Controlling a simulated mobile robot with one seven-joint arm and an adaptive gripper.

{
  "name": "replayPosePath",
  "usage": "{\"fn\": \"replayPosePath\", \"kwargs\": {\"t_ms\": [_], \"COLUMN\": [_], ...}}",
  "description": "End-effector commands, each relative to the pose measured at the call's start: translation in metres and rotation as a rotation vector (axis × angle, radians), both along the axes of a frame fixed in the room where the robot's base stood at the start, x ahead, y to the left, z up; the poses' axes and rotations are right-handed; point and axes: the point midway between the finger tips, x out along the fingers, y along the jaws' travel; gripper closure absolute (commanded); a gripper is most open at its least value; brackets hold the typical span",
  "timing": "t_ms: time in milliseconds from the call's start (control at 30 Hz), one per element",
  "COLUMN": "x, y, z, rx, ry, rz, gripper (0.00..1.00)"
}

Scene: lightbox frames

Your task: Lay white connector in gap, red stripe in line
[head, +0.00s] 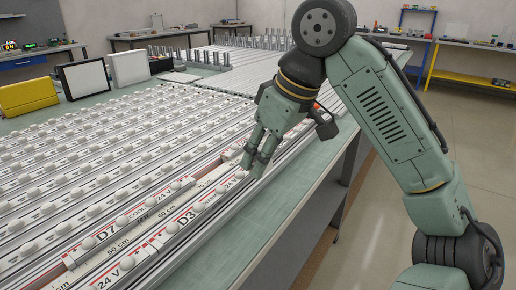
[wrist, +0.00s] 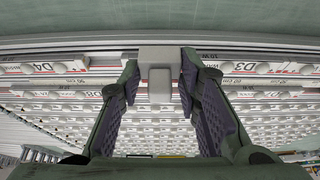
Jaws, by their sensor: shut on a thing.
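My gripper (head: 256,160) is low over the near rows of light strips; it also shows in the wrist view (wrist: 160,78). Its two fingers are shut on a small pale block, the white connector (wrist: 160,56), which sits between the fingertips. In the wrist view the strip marked D4 (wrist: 42,68) lies left of the connector and the strip marked D3 (wrist: 240,67) lies right. Thin red stripes run along both strips. The connector covers the place between their ends, so I cannot tell whether it touches them. In the head view my fingers hide the connector.
Many parallel strips with round white knobs fill the table. The strip marked D7 (head: 110,236) lies beside D3 in the head view. A bare green table margin (head: 243,222) runs along the near edge. A yellow case (head: 28,96) and framed panels (head: 84,78) stand at the back left.

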Motion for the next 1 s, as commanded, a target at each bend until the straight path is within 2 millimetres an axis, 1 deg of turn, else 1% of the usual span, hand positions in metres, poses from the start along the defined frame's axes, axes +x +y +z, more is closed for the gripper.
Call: {"fn": "replayPosePath", "kwargs": {"t_ms": [33, 200, 300, 400, 533, 600, 700, 800, 900, 1000], "x": [0.014, 0.059, 0.080, 0.093, 0.102, 0.111, 0.108, 0.108, 0.108, 0.108], "y": [0.001, 0.002, 0.003, 0.004, 0.004, 0.004, 0.003, 0.004, 0.004, 0.004], "z": [0.002, -0.003, -0.005, -0.007, -0.008, -0.010, -0.029, -0.041, -0.045, -0.045], "rx": [0.002, -0.001, 0.000, 0.000, -0.001, -0.001, -0.003, -0.002, -0.001, 0.000], "ry": [0.005, 0.002, 0.002, 0.000, 0.001, 0.000, 0.001, -0.001, -0.002, -0.002], "rz": [-0.001, -0.003, -0.003, -0.001, 0.000, -0.002, -0.001, -0.001, -0.001, -0.001], "gripper": [0.92, 0.92, 0.92, 0.92, 0.92, 0.92, 0.92, 0.92, 0.92, 0.92]}}
